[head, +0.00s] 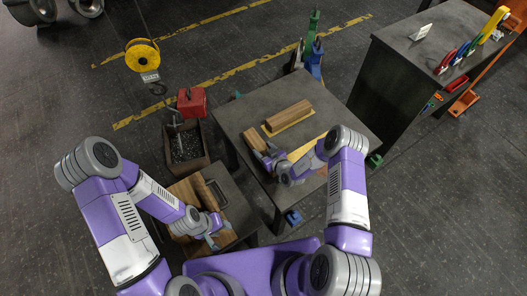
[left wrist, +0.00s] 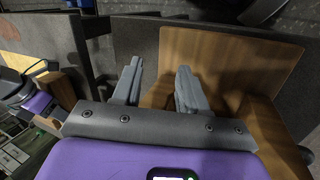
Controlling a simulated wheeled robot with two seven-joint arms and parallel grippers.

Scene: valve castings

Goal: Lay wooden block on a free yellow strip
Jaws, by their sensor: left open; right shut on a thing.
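A wooden block (head: 288,116) lies along a yellow strip (head: 267,132) on the grey table (head: 240,112). My right gripper (head: 266,156) is shut on a second wooden block (head: 254,140) near the table's left edge; I cannot tell whether this block touches the table. A second yellow strip (head: 301,150) shows partly behind my right wrist, with no block seen on its visible part. My left gripper (head: 213,232) is open above the low stand at the left, where more wood (head: 184,194) lies. In the left wrist view its fingers (left wrist: 158,85) are apart with nothing between them.
A dark bin (head: 186,160) of small parts stands left of the table, with a red box (head: 192,102) behind it. A yellow reel (head: 142,56) with a hook is at the back left. A dark bench (head: 400,62) with coloured tools stands at the right.

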